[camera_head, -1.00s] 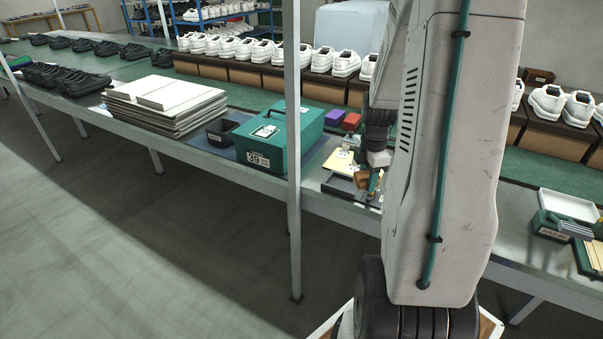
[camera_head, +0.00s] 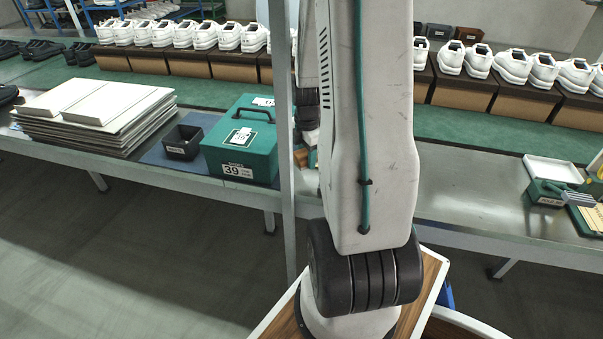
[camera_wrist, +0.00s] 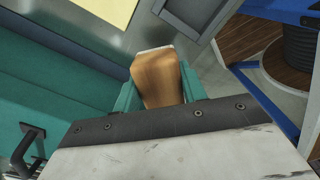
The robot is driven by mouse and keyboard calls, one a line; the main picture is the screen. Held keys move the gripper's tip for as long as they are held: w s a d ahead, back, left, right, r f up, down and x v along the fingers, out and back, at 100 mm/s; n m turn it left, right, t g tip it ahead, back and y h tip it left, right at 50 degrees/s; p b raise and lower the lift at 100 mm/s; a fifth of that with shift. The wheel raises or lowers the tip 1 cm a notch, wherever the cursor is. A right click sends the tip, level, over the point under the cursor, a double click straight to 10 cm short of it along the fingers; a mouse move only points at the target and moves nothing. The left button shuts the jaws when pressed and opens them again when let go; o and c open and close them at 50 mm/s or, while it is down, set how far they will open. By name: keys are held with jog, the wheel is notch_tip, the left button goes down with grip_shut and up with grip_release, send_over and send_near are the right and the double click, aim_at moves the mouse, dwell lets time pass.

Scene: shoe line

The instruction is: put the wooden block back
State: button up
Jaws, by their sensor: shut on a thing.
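The wooden block (camera_wrist: 157,78) is a brown, tapered piece with a pale end, in the middle of the wrist view. My gripper (camera_wrist: 158,92) is shut on it, with a green finger on either side. A small tan patch beside my arm in the head view (camera_head: 312,159) appears to be the block, mostly hidden by my arm and a post. Below the block in the wrist view are the metal bench top and part of a dark-framed grey tray (camera_wrist: 212,22). I cannot tell how high the block is above the bench.
A green box (camera_head: 240,150) marked 39 stands left of my arm, with a small black bin (camera_head: 183,142) and stacked boards (camera_head: 95,112) beyond. A thin post (camera_head: 281,120) rises in front. A yellow sheet (camera_wrist: 103,8) lies near the tray.

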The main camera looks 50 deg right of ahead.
aim_at(306, 181)
jog(key=shift+f, duration=3.4)
jog(key=shift+f, duration=0.15)
jog(key=o, duration=0.9)
notch_tip(306, 181, up, 12)
jog(key=shift+s+r, duration=0.1)
jog(key=shift+r, duration=0.1)
jog(key=shift+a, duration=0.1)
